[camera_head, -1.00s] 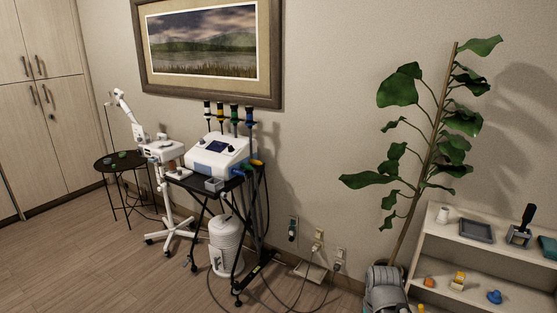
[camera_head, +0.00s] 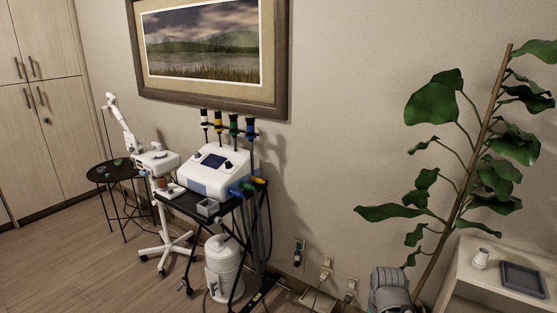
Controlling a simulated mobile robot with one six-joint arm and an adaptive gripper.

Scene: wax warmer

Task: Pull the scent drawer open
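I cannot make out a scent drawer for certain at this distance. A white steamer-like unit (camera_head: 155,160) with an upright arm stands on a white wheeled stand, left of centre. To its right, a white console (camera_head: 214,172) with a dark screen sits on a black cart (camera_head: 190,204). A small grey open box (camera_head: 208,207) sits at the cart's front edge. My gripper's fingers are not in view. Only a grey rounded part, which looks like my own arm, shows at the bottom right, well apart from these units.
A round black side table (camera_head: 108,175) stands at the left. A white ribbed canister (camera_head: 223,268) stands under the cart. Cables run near the wall outlets (camera_head: 326,266). A tall plant (camera_head: 462,190) and a pale shelf (camera_head: 466,265) are at the right. The floor at front left is clear.

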